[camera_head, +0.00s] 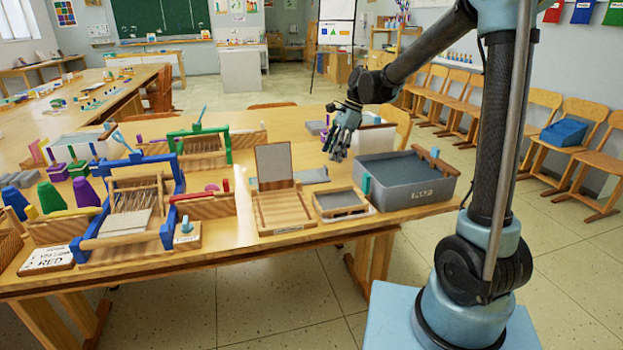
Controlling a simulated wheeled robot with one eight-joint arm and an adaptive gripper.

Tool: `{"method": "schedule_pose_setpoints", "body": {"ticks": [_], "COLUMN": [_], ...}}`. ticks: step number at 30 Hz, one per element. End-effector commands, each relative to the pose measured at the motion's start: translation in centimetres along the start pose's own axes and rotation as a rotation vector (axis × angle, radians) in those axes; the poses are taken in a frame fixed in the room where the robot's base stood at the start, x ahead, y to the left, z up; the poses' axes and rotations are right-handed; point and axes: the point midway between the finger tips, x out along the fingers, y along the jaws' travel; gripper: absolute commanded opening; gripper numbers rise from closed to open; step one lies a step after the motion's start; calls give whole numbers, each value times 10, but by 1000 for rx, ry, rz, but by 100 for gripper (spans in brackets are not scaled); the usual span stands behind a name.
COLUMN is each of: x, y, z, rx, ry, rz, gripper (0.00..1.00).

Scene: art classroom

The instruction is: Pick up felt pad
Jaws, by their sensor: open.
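Several flat grey pieces on the table could be the felt pad; I cannot tell which it is. One thin grey piece (312,175) lies beside a wooden rack, just left of and below my gripper. Another grey sheet (274,163) stands upright at the back of that rack. A third grey surface (341,200) lies inside a small wood-framed tray. My gripper (338,155) is open, fingers pointing down, over the table behind the small tray. It appears empty and apart from these pieces; the exact gap is unclear.
A grey tub (408,194) with a label stands right of my gripper, near the table (270,247) edge. A wooden rack (283,210) stands at the front. Blue (175,205) and green (228,146) framed looms crowd the left. Chairs line the right wall.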

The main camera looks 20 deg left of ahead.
Motion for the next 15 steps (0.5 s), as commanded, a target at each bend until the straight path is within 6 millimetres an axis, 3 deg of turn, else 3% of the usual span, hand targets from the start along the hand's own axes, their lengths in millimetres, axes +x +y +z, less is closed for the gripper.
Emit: {"method": "schedule_pose_setpoints", "body": {"ticks": [7,15], "x": [16,51], "y": [0,1], "z": [-1,-2], "rx": [0,-1], "ry": [0,0], "rz": [0,-1], "gripper": [52,52]}}
